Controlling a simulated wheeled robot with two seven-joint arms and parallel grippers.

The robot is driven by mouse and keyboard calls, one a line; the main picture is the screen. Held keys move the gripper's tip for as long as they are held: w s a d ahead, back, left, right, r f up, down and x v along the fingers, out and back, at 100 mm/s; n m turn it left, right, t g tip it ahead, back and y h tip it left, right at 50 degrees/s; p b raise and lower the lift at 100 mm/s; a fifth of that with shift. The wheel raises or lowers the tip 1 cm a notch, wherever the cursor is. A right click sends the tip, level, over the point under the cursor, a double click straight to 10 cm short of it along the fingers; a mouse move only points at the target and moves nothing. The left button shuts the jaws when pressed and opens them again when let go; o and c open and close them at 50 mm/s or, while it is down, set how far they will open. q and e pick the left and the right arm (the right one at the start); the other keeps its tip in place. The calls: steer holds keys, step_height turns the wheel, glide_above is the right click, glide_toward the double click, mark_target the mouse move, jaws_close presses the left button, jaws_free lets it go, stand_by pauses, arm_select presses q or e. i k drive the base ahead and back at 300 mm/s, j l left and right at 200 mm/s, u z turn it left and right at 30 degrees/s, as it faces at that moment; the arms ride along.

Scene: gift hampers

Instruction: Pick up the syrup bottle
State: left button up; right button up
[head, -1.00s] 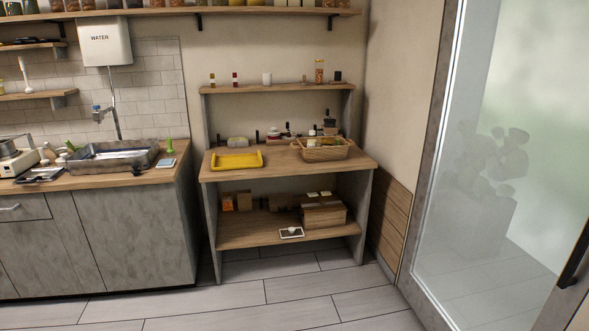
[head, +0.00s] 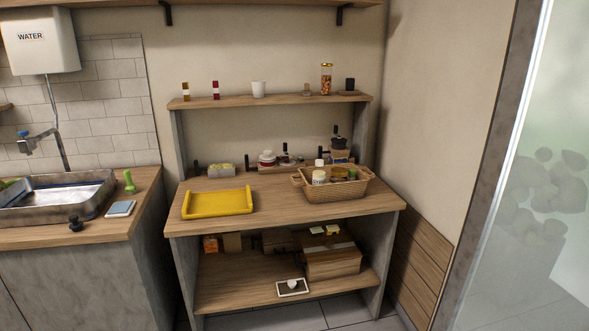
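I cannot tell for sure which item is the syrup bottle. On the upper shelf stand a small dark red bottle with a pale label (head: 215,90), a small amber and white bottle (head: 185,91) and a taller jar with orange-brown contents (head: 326,79). On the table of the same unit, a wicker basket (head: 335,193) holds a white-lidded jar (head: 319,177) and other small items partly hidden by its rim. Small dark-topped bottles (head: 285,155) stand behind it. Neither of my grippers is in view.
A yellow tray (head: 217,203) lies at the table's left. A white cup (head: 258,89) is on the upper shelf. Cardboard boxes (head: 331,262) fill part of the lower shelf. A sink counter (head: 148,205) stands left, a glass door (head: 530,200) right. The table's front middle is clear.

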mark_target(318, 174)
steer(key=i+l+z, duration=0.1)
steer(key=i+l, duration=0.15)
steer(key=i, duration=0.3)
steer(key=i+l+z, duration=0.1)
steer(key=i+l, duration=0.15)
steer(key=i, duration=0.25)
steer(key=i+l+z, duration=0.15)
steer(key=i, duration=0.4)
